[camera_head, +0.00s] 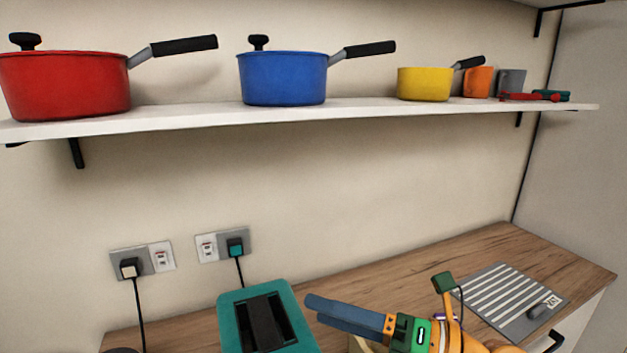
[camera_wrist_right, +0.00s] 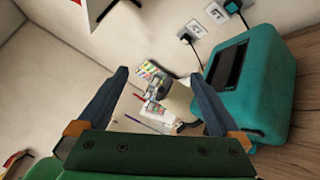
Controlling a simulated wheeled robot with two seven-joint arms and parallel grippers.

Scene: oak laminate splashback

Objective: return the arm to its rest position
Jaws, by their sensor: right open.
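My right arm comes in from the bottom right in the head view, with orange links and a green hand. My right gripper (camera_head: 312,304) points left in front of the counter, at the right side of the teal toaster (camera_head: 230,318). In the right wrist view the two blue-grey fingers of this gripper (camera_wrist_right: 160,76) stand wide apart with nothing between them. The toaster (camera_wrist_right: 275,88) shows to the right of the fingers there. My left gripper is in neither view.
A white shelf (camera_head: 360,111) above carries a red pot (camera_head: 65,87), a blue pot (camera_head: 282,80), a yellow pan (camera_head: 423,85) and cups. Cords run down from wall sockets (camera_head: 223,245). A striped grey board (camera_head: 500,305) lies on the wooden counter (camera_head: 510,245) at right.

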